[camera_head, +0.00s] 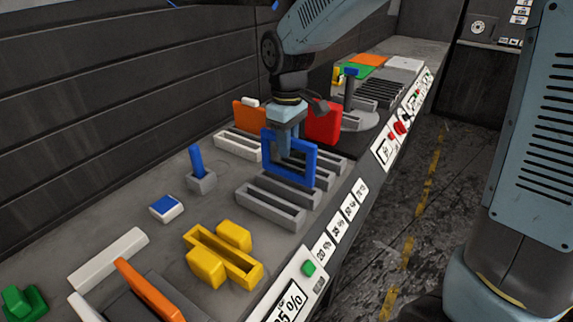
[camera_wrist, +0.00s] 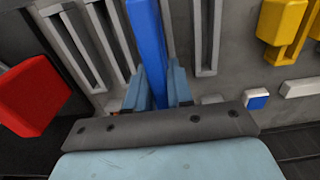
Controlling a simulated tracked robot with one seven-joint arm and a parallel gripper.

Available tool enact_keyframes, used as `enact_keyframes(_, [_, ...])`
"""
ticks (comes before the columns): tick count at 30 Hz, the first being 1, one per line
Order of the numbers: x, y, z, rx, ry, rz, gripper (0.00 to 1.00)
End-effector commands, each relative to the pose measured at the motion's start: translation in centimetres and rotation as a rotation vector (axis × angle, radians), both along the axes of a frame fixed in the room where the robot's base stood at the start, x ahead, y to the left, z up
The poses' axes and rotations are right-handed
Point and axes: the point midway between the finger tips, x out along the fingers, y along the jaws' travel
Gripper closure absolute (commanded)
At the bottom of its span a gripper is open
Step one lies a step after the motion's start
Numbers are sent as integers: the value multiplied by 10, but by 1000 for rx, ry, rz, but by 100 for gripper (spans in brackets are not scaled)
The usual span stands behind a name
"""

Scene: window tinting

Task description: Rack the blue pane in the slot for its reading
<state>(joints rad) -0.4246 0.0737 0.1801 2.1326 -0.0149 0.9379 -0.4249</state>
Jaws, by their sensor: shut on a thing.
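The blue pane (camera_head: 288,177) is an upright, see-through blue frame. My gripper (camera_head: 287,138) is shut on its upper part, from above. In the wrist view the blue pane (camera_wrist: 147,40) runs between the two fingers of my gripper (camera_wrist: 157,88). The pane is over the row of grey slots (camera_head: 270,203); whether its lower edge is inside a slot I cannot tell. Percent labels (camera_head: 341,222) line the bench front by the slots. A reading card (camera_head: 290,303) at the bottom shows a number ending in "5 %", its first digit unclear.
A yellow holder (camera_head: 224,255), a blue-handled tool (camera_head: 196,160) and a blue-and-white pad (camera_head: 166,208) are nearer. The bench between them is bare.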

Motion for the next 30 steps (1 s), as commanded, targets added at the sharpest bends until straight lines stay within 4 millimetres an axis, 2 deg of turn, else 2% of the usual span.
enact_keyframes(8, [0, 0, -20, -1, 1, 0, 100])
enact_keyframes(15, [0, -1, -48, -1, 1, -1, 100])
enact_keyframes(26, [1, 0, -51, 0, -1, -1, 100])
enact_keyframes(27, [0, 0, -51, 0, -1, -1, 75])
enact_keyframes(30, [0, 0, -51, 0, -1, -1, 65])
